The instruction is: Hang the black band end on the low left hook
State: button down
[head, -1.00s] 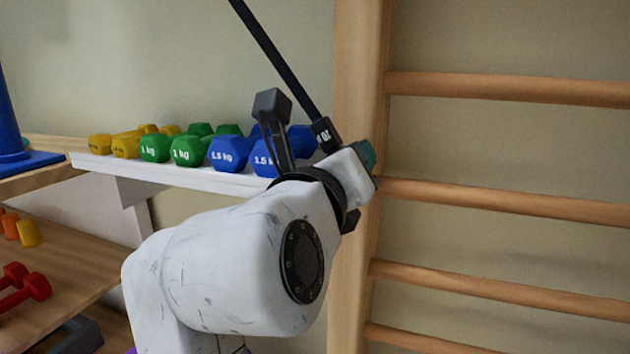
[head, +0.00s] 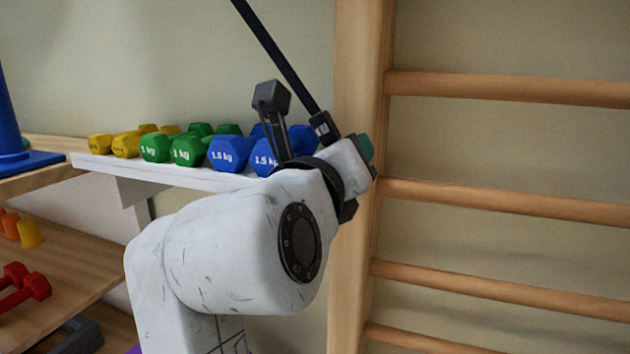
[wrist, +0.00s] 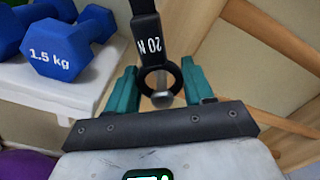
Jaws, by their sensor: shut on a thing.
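The black band (head: 280,58) runs taut from the top of the head view down to its black end (head: 322,128). In the wrist view the band end (wrist: 149,39) is marked "20 N" and finishes in a black ring (wrist: 145,76). My gripper (head: 363,153) is beside the wooden upright; its teal fingers, also in the wrist view (wrist: 160,82), stand either side of the ring and are shut on the band end. A small grey metal knob (wrist: 162,99) shows at the ring's lower opening. I cannot tell whether it is the low left hook or whether the ring is around it.
Wall bars (head: 500,201) with a wooden upright (head: 352,270) stand at the right. A white shelf (head: 190,176) with yellow, green and blue dumbbells (head: 228,153) lies left of my gripper. A wooden shelf (head: 60,265) with red dumbbells is at the lower left.

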jog(key=shift+c, duration=0.9)
grip_release()
jog(key=v, duration=0.8)
dwell(0.4)
